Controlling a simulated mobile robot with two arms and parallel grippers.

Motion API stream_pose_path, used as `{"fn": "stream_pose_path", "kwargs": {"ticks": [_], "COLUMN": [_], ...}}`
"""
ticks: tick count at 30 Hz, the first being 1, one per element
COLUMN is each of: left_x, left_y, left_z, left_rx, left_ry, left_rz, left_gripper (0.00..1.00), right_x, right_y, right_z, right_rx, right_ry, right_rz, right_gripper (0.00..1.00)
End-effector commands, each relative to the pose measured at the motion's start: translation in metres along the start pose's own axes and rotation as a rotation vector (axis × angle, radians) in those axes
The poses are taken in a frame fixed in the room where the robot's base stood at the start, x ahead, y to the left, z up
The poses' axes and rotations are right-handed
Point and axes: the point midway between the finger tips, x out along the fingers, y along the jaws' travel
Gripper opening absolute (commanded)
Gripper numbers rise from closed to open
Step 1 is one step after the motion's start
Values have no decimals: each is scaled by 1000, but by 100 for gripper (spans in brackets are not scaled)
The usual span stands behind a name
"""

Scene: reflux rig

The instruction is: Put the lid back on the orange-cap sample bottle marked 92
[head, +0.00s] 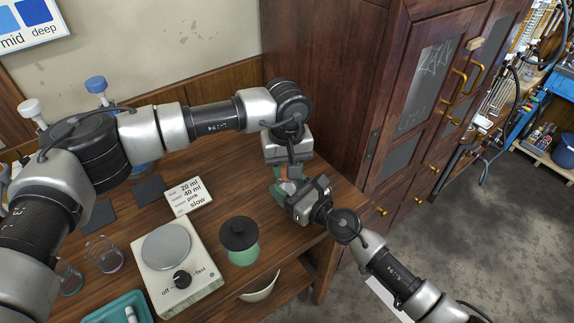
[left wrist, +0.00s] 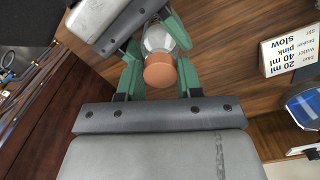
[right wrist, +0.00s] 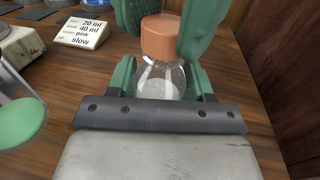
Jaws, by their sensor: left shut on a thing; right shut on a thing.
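The orange lid (right wrist: 161,38) is between the green fingers of my left gripper (left wrist: 160,73), which is shut on it. Below it, the clear round glass sample bottle (right wrist: 160,80) with pale contents is between the fingers of my right gripper (right wrist: 162,84), shut on its body. The lid sits in line over the bottle's neck and appears to touch it; I cannot tell whether it is fully seated. The bottle also shows in the left wrist view (left wrist: 163,38). In the head view both grippers meet near the table's right end and mostly hide the bottle. The mark 92 is not visible.
A stirrer hotplate (head: 195,283), a green jar with black lid (head: 241,250), a note card (head: 190,196), beakers (head: 104,257) and a teal tray (head: 95,316) stand on the wooden table. A dark cabinet (head: 335,70) rises just behind the grippers.

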Motion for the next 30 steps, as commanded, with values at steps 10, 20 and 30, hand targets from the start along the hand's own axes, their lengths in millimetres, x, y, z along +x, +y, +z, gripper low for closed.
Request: {"fn": "stream_pose_path", "kwargs": {"ticks": [10,20,30], "left_x": [0,0,0], "left_y": [-1,-1,-1], "left_z": [-1,-1,-1], "left_rx": [681,985,985], "left_ry": [1,2,2], "left_rz": [1,0,0], "left_gripper": [14,14,47], "right_x": [0,0,0], "right_y": [0,0,0], "right_z": [-1,-1,-1], "right_rx": [0,0,0], "right_ry": [1,2,2], "right_rz": [0,0,0], "right_gripper": [0,0,0]}}
